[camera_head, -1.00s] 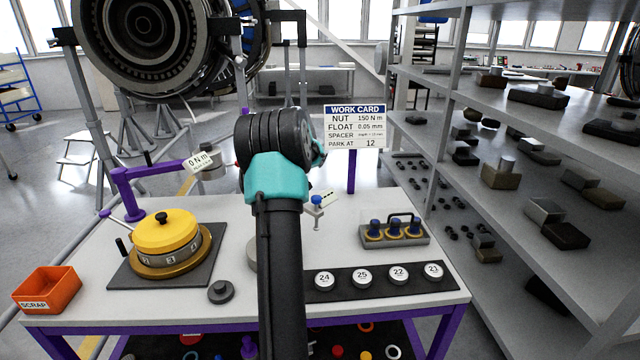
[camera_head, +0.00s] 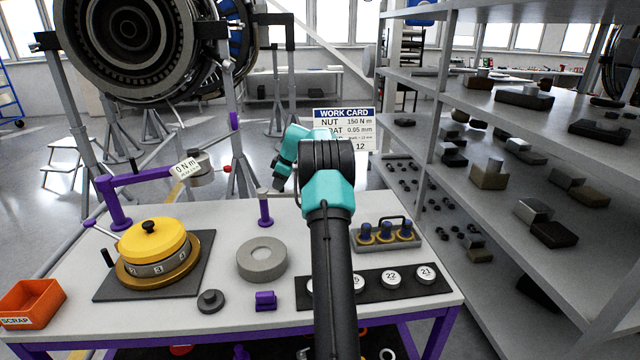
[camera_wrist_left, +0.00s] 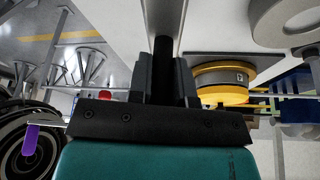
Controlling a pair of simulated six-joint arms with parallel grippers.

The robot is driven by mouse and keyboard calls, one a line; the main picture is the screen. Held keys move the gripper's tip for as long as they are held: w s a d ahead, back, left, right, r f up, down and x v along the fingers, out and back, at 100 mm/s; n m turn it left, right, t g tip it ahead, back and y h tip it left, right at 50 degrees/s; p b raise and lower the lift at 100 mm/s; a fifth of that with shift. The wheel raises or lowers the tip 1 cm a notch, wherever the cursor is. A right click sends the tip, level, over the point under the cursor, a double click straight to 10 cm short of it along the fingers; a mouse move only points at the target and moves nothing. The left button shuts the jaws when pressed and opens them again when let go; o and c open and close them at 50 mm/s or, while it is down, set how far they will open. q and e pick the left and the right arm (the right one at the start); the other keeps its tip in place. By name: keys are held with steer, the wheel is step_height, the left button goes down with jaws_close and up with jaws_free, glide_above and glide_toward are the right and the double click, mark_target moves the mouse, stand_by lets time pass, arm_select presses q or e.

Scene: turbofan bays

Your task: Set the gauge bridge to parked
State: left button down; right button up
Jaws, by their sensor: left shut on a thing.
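The gauge bridge's purple post (camera_head: 265,210) stands at the bench's far edge, with a short grey bar on top. My left gripper (camera_head: 281,178) is beyond the bench's back edge, just right of the post top. In the left wrist view its dark fingers (camera_wrist_left: 164,80) are shut on a dark upright handle (camera_wrist_left: 163,52), taken to be the bridge's. A pale grey beam runs up from there. The bridge's gauge end is not clear, and my arm hides part of the bench. The work card (camera_head: 340,115) is partly covered; its last line shows 12. My right gripper is not in view.
A yellow-topped drum (camera_head: 153,240) sits on a dark mat at left, near a purple arm with a 0 N m tag. A grey ring (camera_head: 262,258), a purple block (camera_head: 265,300) and a dark knob (camera_head: 210,300) lie mid-bench. Numbered discs (camera_head: 391,279) are right.

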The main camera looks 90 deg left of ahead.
arm_select(q)
steer(key=shift+a+n+h, duration=0.3)
steer(key=shift+a+n, duration=0.05)
steer(key=shift+n, duration=0.35)
steer(key=c, duration=1.1)
jaws_free()
steer(key=shift+o, duration=0.2)
steer(key=a+v, duration=0.1)
steer(key=v, duration=1.6)
steer(key=shift+d+r, duration=0.2)
steer(key=shift+d, duration=0.25)
steer(key=shift+w, duration=0.1)
